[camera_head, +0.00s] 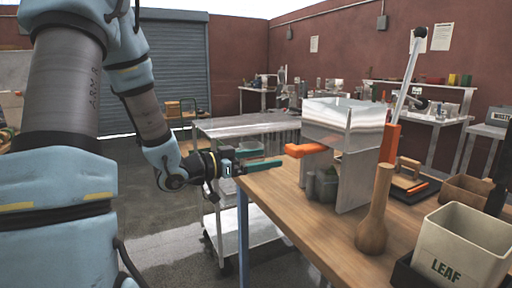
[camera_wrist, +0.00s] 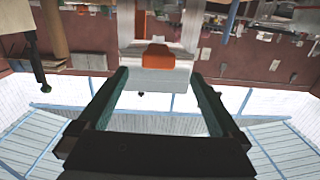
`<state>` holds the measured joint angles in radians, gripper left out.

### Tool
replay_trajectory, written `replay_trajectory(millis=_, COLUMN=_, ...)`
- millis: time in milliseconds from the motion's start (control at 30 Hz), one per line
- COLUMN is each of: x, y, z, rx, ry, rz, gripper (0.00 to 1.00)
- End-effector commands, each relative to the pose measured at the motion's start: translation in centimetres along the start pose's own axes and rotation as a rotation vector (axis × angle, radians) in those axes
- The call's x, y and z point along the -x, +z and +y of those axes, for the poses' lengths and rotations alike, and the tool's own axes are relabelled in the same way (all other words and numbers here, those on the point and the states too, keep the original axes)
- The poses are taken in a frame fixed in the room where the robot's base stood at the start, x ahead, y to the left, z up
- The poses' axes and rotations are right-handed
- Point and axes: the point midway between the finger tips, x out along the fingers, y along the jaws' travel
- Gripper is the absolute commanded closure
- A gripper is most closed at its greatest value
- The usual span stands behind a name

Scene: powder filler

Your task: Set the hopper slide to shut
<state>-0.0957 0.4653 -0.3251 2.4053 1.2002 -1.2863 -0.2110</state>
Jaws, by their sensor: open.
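The powder filler's metal hopper (camera_head: 345,122) stands on the wooden bench. An orange handle (camera_head: 303,150), which looks like the hopper slide's, sticks out from under the hopper's left side. My gripper (camera_head: 280,162) is left of the handle, at about its height, with a gap between them. In the wrist view my gripper (camera_wrist: 160,85) is open and empty. There the orange handle (camera_wrist: 158,56) shows between and beyond the fingers, in front of the pale metal hopper (camera_wrist: 160,80). How far the slide is pulled out, I cannot tell.
The bench (camera_head: 285,205) also holds a wooden pestle-like tool (camera_head: 375,215), a white LEAF bin (camera_head: 462,250) and a brown tray (camera_head: 465,188). A metal cart (camera_head: 245,128) stands behind my gripper.

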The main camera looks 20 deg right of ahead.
Motion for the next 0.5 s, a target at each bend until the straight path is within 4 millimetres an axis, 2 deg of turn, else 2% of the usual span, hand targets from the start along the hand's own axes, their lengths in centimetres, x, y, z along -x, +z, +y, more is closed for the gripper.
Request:
replay_trajectory(millis=167, x=-0.8, y=-0.8, z=0.9, rx=0.005, ry=0.044, rz=0.044, gripper=0.00)
replay_trajectory(millis=267, x=-2.0, y=-0.9, z=0.9, rx=0.006, ry=0.043, rz=0.041, gripper=0.00)
replay_trajectory(millis=500, x=-6.5, y=-1.2, z=1.1, rx=0.006, ry=0.042, rz=0.041, gripper=0.00)
